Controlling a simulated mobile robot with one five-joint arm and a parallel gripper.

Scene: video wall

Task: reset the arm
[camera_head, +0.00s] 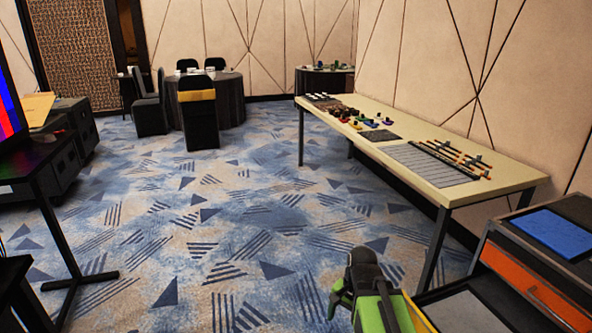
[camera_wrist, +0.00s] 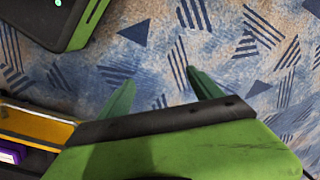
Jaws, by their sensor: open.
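My gripper (camera_wrist: 163,98) shows in the wrist view as two green fingers spread apart over the patterned blue carpet. It is open and nothing lies between the fingers. In the head view, my green and black arm (camera_head: 372,295) is at the bottom, right of the middle, folded low near my body. The fingers cannot be made out clearly there.
A long table (camera_head: 510,178) with tools, small parts and a grey mat (camera_head: 425,163) stands along the right wall. A dark table (camera_head: 50,185) with a screen is at the left. A round table (camera_head: 228,100) with chairs stands far back. The carpet between is clear.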

